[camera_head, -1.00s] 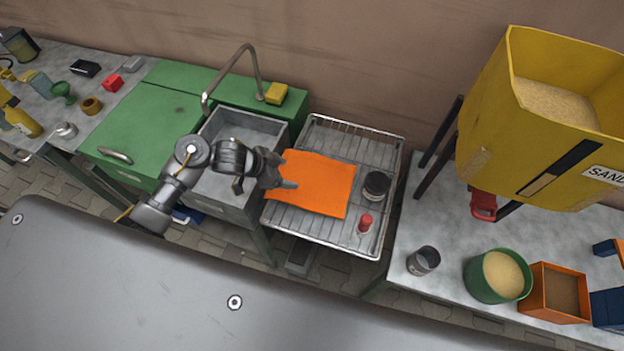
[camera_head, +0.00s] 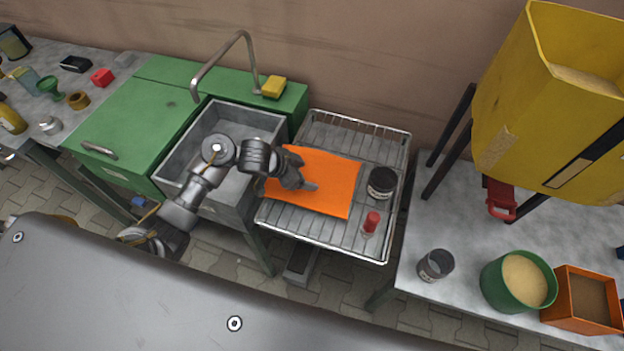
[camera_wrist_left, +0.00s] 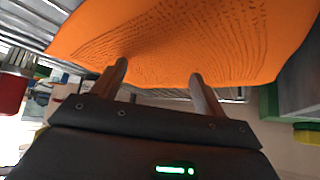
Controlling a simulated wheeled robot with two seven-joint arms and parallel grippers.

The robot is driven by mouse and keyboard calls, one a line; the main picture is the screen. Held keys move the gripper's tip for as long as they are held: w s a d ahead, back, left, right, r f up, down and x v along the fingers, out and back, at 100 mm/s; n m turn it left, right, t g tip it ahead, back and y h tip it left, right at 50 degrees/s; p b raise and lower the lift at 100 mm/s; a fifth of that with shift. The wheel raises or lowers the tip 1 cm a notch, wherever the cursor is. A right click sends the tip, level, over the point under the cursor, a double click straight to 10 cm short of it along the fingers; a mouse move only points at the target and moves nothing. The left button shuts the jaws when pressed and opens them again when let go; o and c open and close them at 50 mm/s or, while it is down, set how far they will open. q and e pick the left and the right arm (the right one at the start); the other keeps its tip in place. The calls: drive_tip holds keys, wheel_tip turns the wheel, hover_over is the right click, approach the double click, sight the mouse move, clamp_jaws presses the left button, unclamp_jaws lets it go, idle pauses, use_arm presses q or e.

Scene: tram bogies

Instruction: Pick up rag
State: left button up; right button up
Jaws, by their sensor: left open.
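The orange rag (camera_head: 330,182) lies flat on the wire drying rack (camera_head: 375,240) beside the sink. My left gripper (camera_head: 306,180) is over the left part of the rag and hides some of it. In the left wrist view the rag (camera_wrist_left: 190,40) fills the upper part. There my left gripper (camera_wrist_left: 160,75) has its two fingers apart, with their tips in front of the rag's edge. Nothing is visibly held between them. I cannot tell whether the fingers touch the rag. My right gripper is not in view.
A yellow sponge (camera_head: 273,87) lies behind.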

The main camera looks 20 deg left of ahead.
use_arm(q)
drive_tip(key=shift+f, duration=0.1)
drive_tip(key=shift+c, duration=0.5)
clamp_jaws()
idle(0.6)
wheel_tip(320, 180, up, 12)
drive_tip(key=p, duration=1.3)
wheel_tip(320, 180, up, 9)
drive_tip(key=p, duration=0.5)
